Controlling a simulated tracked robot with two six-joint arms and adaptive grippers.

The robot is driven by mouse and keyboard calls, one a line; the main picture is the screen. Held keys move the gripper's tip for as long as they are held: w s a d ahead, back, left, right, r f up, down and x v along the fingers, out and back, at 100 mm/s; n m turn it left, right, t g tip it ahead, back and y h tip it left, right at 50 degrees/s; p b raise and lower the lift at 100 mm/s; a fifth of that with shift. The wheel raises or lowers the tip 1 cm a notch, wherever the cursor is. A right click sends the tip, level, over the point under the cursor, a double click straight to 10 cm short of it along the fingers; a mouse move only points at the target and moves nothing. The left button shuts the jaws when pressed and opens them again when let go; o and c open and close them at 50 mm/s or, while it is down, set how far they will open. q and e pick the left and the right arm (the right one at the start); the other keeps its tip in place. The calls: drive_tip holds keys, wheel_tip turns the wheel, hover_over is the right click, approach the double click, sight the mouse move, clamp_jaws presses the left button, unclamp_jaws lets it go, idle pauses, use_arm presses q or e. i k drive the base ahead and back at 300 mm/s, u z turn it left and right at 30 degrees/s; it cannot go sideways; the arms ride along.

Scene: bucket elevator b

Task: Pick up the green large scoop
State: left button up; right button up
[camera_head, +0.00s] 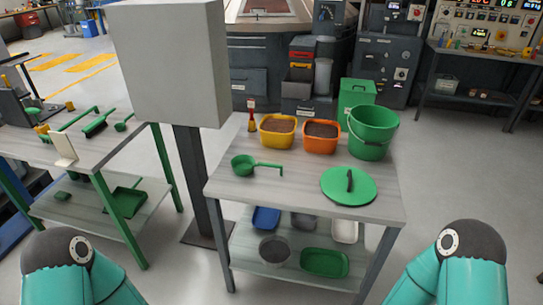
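A green scoop (243,165) lies on the near left part of the middle table. It has a round bowl, and its long handle points right and ends in a short bend. Another, smaller-looking green scoop (122,126) lies on the left table, beside a dark-bristled green brush (97,126). My teal arms show at the bottom left and bottom right corners, apart from the tables. Neither gripper is in view.
The middle table (300,203) also holds a green lid (348,186), a yellow tub (277,139), an orange tub (321,145) and a green bucket (372,147). A grey box on a post (170,60) stands between the tables. Trays lie on the lower shelf.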

sight(243, 165)
drive_tip(key=u, duration=0.1)
drive_tip(key=i, duration=0.85)
drive_tip(key=u, duration=0.55)
